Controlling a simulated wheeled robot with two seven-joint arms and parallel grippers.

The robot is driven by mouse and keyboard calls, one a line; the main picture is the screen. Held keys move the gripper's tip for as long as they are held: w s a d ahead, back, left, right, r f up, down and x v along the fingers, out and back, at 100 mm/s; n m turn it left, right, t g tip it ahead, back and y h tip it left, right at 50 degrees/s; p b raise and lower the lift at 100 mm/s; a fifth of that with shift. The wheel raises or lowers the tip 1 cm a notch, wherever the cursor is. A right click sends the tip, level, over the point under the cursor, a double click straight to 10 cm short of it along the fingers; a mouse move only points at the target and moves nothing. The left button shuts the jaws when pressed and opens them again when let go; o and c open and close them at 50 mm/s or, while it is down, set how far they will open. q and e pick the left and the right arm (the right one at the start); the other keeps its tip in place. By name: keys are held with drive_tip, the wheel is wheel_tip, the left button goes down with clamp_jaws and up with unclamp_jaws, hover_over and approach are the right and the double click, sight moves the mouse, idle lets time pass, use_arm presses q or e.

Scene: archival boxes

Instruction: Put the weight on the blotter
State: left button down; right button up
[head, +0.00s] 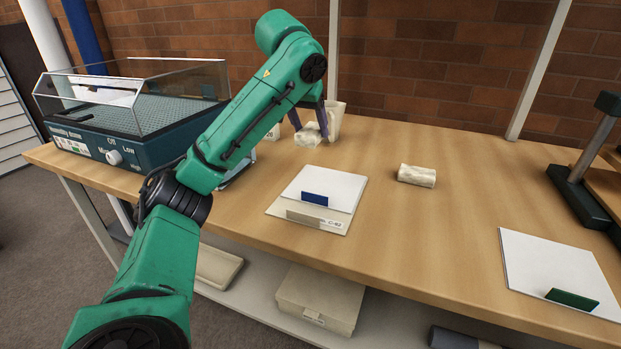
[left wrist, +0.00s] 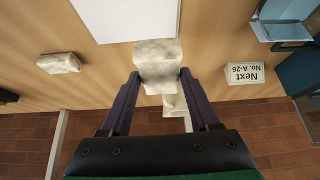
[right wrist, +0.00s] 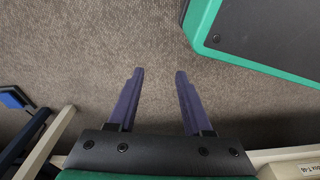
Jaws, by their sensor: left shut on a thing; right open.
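My left gripper (head: 310,118) is shut on a pale, mottled block-shaped weight (head: 307,138) near the back of the table. In the left wrist view the weight (left wrist: 157,60) sits between the fingertips. Whether it touches the table is unclear. A second, similar weight (head: 417,176) lies apart to the right. A white sheet with a blue tab (head: 325,184) lies on a beige labelled folder or box in front of the left gripper. Another white sheet with a green tab (head: 555,268) lies at the right. I cannot tell which sheet is the blotter. My right gripper (right wrist: 157,75) is open and empty above the floor.
A clear-lidded teal machine (head: 135,120) stands at the table's left end. A pale upright vessel (head: 335,118) stands close behind the held weight. A small "Next No. A-26" sign (left wrist: 258,73) is nearby. A dark press-like stand (head: 587,165) is at right.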

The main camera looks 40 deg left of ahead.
use_arm(q)
wheel_tip(320, 180, down, 9)
drive_tip(key=b, duration=0.3)
drive_tip(key=shift+f, duration=0.1)
use_arm(e)
drive_tip(key=w+a+r, duration=0.2)
drive_tip(key=w+r, duration=0.1)
drive_tip(key=r, duration=0.6)
drive_tip(key=shift+w+y, duration=0.3)
drive_tip(key=shift+w, duration=0.05)
use_arm(q)
drive_tip(key=shift+f, duration=0.1)
use_arm(e)
drive_tip(key=shift+a, duration=0.1)
use_arm(q)
drive_tip(key=shift+c, duration=0.6)
unclamp_jaws()
drive_tip(key=shift+f, duration=0.1)
use_arm(e)
drive_tip(key=shift+r, duration=0.15)
